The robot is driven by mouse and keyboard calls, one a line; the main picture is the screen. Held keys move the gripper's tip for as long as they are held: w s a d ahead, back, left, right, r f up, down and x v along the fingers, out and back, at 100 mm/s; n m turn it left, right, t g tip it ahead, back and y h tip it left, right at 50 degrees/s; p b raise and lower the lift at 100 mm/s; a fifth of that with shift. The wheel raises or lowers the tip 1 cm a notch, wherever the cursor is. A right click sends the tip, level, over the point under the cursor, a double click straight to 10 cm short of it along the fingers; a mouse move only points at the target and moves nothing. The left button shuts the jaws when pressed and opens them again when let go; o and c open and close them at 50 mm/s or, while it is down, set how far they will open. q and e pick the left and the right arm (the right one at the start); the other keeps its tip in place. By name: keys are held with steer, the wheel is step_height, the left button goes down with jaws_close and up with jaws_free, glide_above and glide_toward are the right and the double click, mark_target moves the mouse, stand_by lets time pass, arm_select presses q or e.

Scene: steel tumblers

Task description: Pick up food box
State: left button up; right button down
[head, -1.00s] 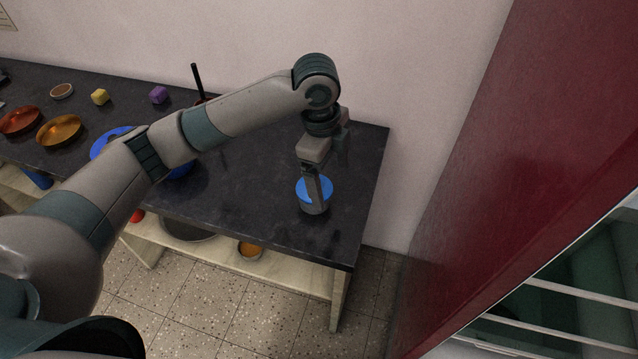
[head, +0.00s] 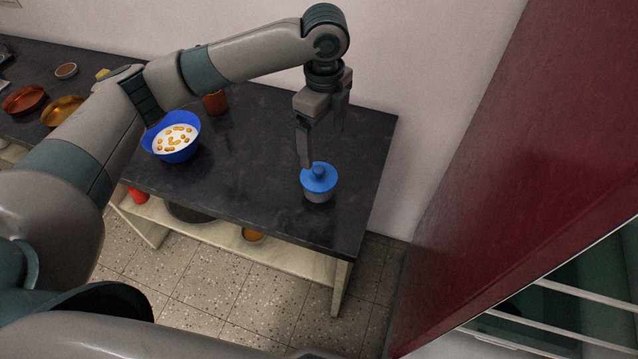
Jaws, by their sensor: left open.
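The food box is most likely the small round grey container with a blue knobbed lid (head: 319,178), standing upright near the right end of the dark counter. My left gripper (head: 322,150) is open and empty, its fingers pointing down, above and slightly behind the container. One finger ends close beside the lid's back left edge; I cannot tell whether it touches. The right gripper does not show.
A blue bowl with white and orange contents (head: 172,138) and a reddish-brown cup (head: 215,103) stand left on the counter (head: 250,170). Orange dishes (head: 62,112) lie farther left. A dark red panel (head: 480,150) rises at the right.

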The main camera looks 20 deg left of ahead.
mark_target(320, 170)
arm_select(q)
step_height(320, 170, down, 10)
steer(key=p, duration=0.2)
steer(key=shift+r+p, duration=0.2)
steer(key=shift+p, duration=0.15)
steer(key=shift+f, duration=0.45)
steer(key=shift+a, duration=0.1)
steer(key=shift+a+f+p, duration=0.25)
steer(key=shift+f+p, duration=0.25)
steer(key=f, duration=0.1)
steer(key=f+p, duration=0.1)
steer(key=f, duration=0.1)
steer(key=shift+w+a, duration=0.25)
steer(key=shift+a, duration=0.1)
steer(key=shift+f, duration=0.6)
steer(key=c, duration=1)
